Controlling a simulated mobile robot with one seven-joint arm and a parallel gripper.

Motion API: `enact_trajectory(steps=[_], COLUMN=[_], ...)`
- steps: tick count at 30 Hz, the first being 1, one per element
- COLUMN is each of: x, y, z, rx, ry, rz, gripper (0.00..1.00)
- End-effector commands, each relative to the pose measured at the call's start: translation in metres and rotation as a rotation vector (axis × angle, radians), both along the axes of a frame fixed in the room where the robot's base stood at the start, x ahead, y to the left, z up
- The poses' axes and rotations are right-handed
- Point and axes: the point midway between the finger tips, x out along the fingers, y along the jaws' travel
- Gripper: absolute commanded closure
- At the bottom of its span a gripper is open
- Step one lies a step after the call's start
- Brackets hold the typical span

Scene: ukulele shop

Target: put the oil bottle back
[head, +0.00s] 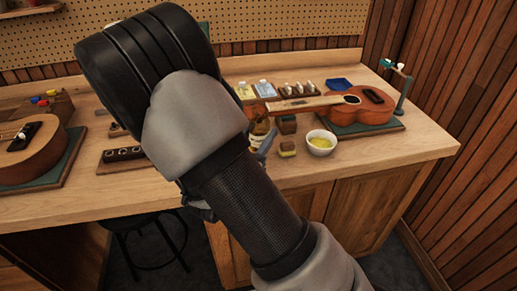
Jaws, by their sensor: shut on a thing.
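The oil bottle (257,127) is a small amber bottle with a pale label, seen just right of my arm over the workbench. My gripper (264,146) is mostly hidden behind my own arm; one grey finger shows against the bottle's right side. The gripper is shut on the bottle. I cannot tell whether the bottle's base touches the bench. A dark wooden rack with round holes (123,154) lies on the bench left of my arm, partly covered by it.
Another ukulele (30,157) lies left. The front right bench is clear.

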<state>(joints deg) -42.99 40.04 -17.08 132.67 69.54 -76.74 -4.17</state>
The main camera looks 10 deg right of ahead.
Motion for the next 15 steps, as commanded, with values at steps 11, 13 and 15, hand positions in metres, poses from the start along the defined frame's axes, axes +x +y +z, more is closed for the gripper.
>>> enact_trajectory(steps=[11,13,15], x=[0.0,0.0,0.0], y=[0.0,0.0,0.0], z=[-0.04,-0.041,-0.04], rx=[-0.002,0.0,0.001], ry=[-0.001,-0.003,-0.003], rz=[0.001,0.001,0.001], gripper=[0.83,0.83,0.83])
